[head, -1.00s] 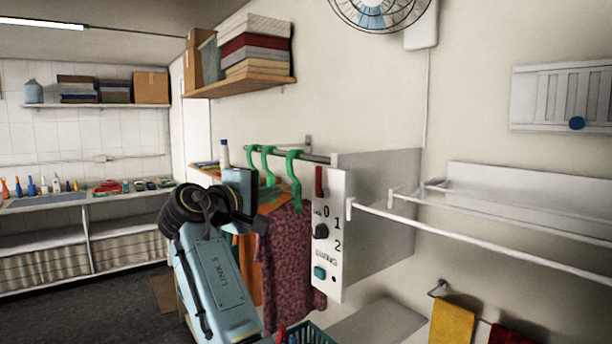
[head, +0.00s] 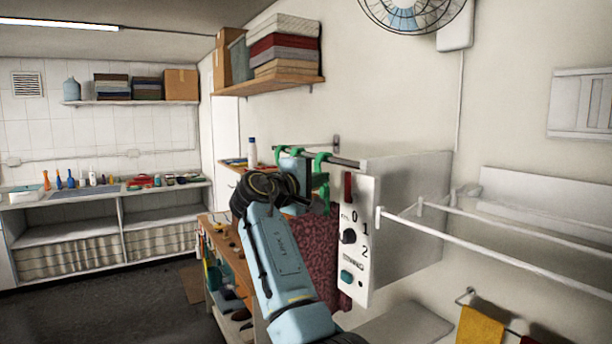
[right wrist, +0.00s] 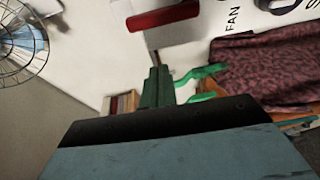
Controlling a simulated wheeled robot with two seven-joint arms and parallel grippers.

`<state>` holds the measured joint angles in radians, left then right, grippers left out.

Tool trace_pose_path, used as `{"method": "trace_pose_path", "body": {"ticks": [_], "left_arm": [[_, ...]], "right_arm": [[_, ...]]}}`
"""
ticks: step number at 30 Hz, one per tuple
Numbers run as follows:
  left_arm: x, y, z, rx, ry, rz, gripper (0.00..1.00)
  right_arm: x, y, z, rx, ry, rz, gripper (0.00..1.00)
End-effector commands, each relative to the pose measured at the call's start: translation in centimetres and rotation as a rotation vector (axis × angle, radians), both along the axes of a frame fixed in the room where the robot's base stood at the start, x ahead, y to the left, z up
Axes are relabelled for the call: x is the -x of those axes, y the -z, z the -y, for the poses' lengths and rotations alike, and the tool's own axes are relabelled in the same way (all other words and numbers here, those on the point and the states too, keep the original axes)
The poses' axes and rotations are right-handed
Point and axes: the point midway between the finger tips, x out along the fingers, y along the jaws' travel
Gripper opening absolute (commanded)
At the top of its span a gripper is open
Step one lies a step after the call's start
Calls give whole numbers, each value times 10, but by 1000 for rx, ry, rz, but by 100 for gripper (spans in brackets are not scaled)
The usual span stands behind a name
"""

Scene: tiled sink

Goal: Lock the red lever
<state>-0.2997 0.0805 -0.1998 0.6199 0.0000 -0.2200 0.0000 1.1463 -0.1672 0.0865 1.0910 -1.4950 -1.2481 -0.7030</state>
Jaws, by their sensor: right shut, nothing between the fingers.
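The red lever (head: 348,187) is a narrow upright bar at the top of a white control panel (head: 354,268). In the right wrist view the red lever (right wrist: 165,17) shows near the top edge, just beyond the fingertips. My right gripper (head: 325,202) is at the panel's left side, close to the lever and slightly lower. In the right wrist view its green-grey fingers (right wrist: 157,75) are shut with nothing between them. They appear apart from the lever, though the exact gap is hard to tell. My left gripper is in neither current view.
Green hangers (head: 319,160) and a patterned maroon garment (head: 312,250) hang from a rail left of the panel. White drying bars (head: 470,246) extend to the right. A wooden shelf (head: 268,86) with stacked boxes is above. A dark knob (head: 348,236) sits below the lever.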

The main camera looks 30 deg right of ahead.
Motion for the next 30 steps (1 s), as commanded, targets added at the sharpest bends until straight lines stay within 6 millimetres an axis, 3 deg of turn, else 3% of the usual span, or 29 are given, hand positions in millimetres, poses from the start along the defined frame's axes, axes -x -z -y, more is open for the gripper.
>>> {"method": "trace_pose_path", "body": {"ticks": [3, 15, 30], "left_arm": [[0, -12, 0, 0, 0, 1, 29], [-1, -21, 0, 0, 1, 1, 29], [-1, -22, 0, 0, 1, 1, 29]], "right_arm": [[-8, -3, 22, 0, 0, -1, 0], [26, 0, 21, 0, -1, 1, 0], [32, 0, 22, 1, 0, 1, 0]]}}
